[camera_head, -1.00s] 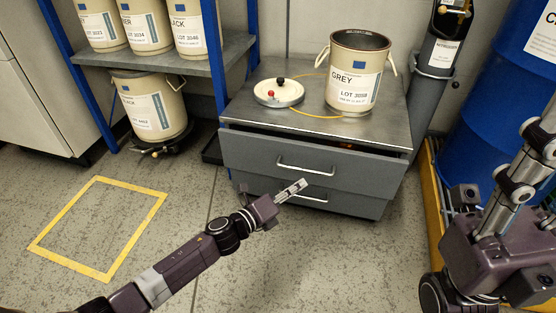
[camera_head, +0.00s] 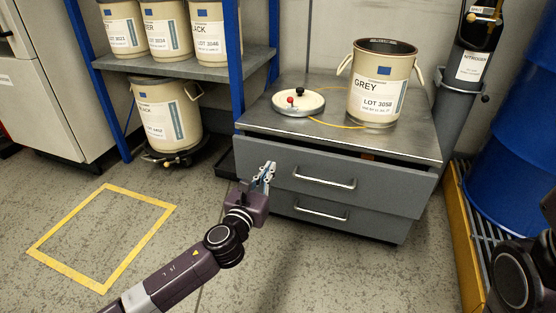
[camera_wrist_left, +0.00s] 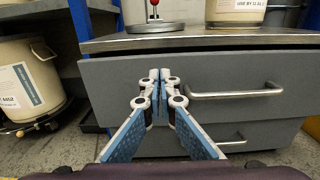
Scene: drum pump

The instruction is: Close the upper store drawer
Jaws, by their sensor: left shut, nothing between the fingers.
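The grey store cabinet (camera_head: 425,147) has two drawers. The upper drawer (camera_head: 392,192) stands partly open, with a dark gap above its front under the top. Its bar handle (camera_head: 325,180) also shows in the left wrist view (camera_wrist_left: 235,93). The lower drawer (camera_head: 370,222) looks shut. My left gripper (camera_head: 266,172) is shut and empty, its fingertips at the left part of the upper drawer's front, left of the handle. In the left wrist view the fingertips (camera_wrist_left: 158,78) overlap the drawer front; whether they touch it I cannot tell. My right gripper is not in view; part of that arm shows at lower right.
A GREY pail (camera_head: 378,85) and a round lid (camera_head: 298,103) stand on the cabinet top. A blue-framed shelf (camera_head: 170,62) with pails is at left. A blue drum (camera_head: 515,150) and yellow-edged grating (camera_head: 462,240) are at right. The floor in front is clear.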

